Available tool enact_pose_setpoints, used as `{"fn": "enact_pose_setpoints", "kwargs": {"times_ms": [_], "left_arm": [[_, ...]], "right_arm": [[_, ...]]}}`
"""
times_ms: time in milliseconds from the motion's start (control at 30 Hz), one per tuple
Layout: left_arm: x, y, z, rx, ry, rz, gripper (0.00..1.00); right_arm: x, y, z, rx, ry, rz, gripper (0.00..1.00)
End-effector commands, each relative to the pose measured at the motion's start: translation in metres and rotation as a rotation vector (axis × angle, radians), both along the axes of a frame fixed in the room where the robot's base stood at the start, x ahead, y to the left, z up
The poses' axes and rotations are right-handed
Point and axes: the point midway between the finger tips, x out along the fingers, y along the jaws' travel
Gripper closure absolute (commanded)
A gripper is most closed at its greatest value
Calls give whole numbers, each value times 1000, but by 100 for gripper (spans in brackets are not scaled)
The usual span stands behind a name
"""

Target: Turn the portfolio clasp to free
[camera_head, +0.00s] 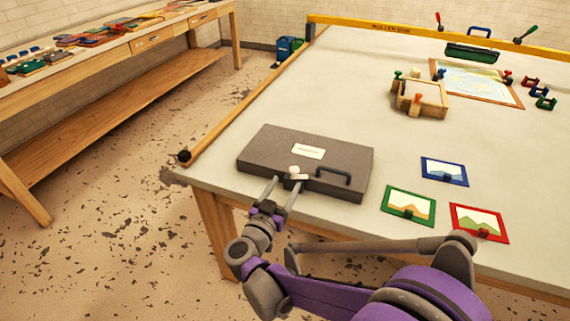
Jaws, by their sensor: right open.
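The portfolio (265,147) is a flat dark grey case with a white label (307,152) on its top. It lies at the near left corner of the white table. A dark handle (334,178) is on its front side. The clasp (295,172), a small pale piece with a rounded white knob, is at the front edge, left of the handle. My right gripper (285,184) is open, its two fingers pointing at the clasp, one on each side. I cannot tell whether the fingers touch it. My left gripper is not in view.
Blue, green and red framed pictures (444,172) lie right of the portfolio. A wooden block fixture (418,98) and a map-like sheet (478,84) are farther back. A wooden rail (245,105) runs along the table's left edge. A wooden bench (120,50) stands at left.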

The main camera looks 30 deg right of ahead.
Motion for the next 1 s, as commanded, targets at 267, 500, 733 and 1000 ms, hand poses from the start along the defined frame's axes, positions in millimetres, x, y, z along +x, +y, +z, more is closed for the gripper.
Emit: {"fn": "enact_pose_setpoints", "kwargs": {"times_ms": [267, 500, 733, 1000], "left_arm": [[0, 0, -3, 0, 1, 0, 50], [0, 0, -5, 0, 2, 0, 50], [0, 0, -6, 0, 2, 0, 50], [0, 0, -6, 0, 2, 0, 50]], "right_arm": [[27, -34, 0, -1, -1, -6, 35], [54, -66, 0, 0, 0, -4, 35], [67, -80, 0, 0, 0, -2, 35], [68, -81, 0, 1, -1, -2, 35]]}}
